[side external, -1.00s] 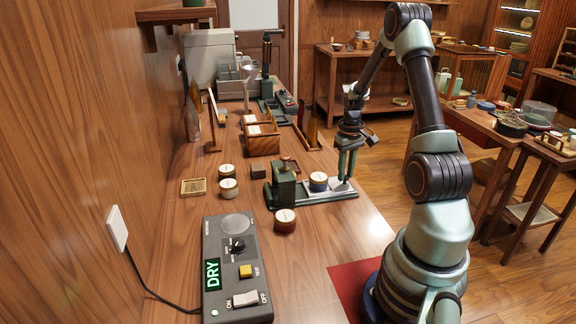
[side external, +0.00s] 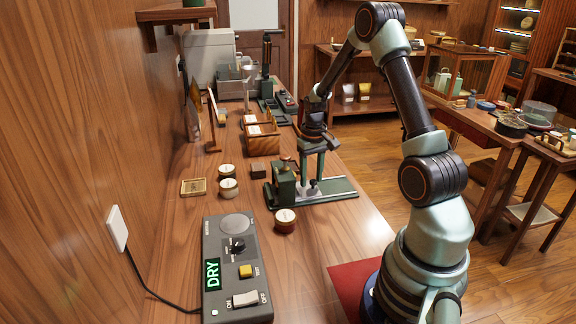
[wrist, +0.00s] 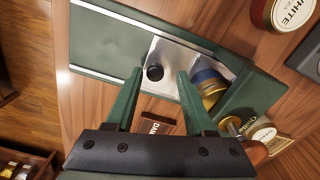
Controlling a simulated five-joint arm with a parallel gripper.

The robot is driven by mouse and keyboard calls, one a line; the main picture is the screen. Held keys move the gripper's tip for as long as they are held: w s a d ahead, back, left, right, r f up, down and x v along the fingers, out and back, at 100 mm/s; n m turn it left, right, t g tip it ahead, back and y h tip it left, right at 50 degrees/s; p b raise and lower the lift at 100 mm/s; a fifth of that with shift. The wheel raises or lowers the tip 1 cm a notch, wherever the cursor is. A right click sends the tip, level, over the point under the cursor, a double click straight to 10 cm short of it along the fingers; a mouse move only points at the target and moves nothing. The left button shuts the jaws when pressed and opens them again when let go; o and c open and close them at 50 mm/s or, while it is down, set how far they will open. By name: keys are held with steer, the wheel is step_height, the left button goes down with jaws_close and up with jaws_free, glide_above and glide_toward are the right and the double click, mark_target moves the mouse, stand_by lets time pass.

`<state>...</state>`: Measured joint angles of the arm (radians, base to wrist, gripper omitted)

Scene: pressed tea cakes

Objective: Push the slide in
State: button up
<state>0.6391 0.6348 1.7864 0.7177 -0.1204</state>
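The green press (side external: 284,184) stands on the table with its flat green rail (side external: 338,190) running right. It also shows in the wrist view (wrist: 252,98). The silver slide (wrist: 168,55) lies on the rail, its inner end at the press housing. A black knob (wrist: 154,72) stands up from the slide. A blue-banded tin (wrist: 208,82) sits at the slide's inner end, close against the housing; my fingers mostly hide it in the side view. My gripper (side external: 313,190) is low over the rail; in the wrist view its fingers (wrist: 160,74) stand apart on either side of the knob.
A red-banded tin (side external: 285,220) stands in front of the press, and two pale tins (side external: 228,187) stand left. A small dark block (side external: 258,170) lies behind. The grey control box (side external: 238,270) reads DRY. The table right of the rail is clear.

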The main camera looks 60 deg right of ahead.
steer(key=shift+s+d, duration=0.1)
step_height(320, 180, up, 12)
stand_by(0.7)
steer(key=a+r+n+t, duration=0.25)
steer(key=a+r, duration=0.55)
steer(key=a, duration=0.5)
steer(key=s+a+r+n+t, duration=0.1)
steer(key=s+a, duration=0.2)
steer(key=a, duration=0.3)
steer(key=s+a+n+t, duration=0.2)
steer(key=a, duration=0.4)
steer(key=shift+s+a+r, duration=0.35)
steer(key=shift+s+a, duration=0.05)
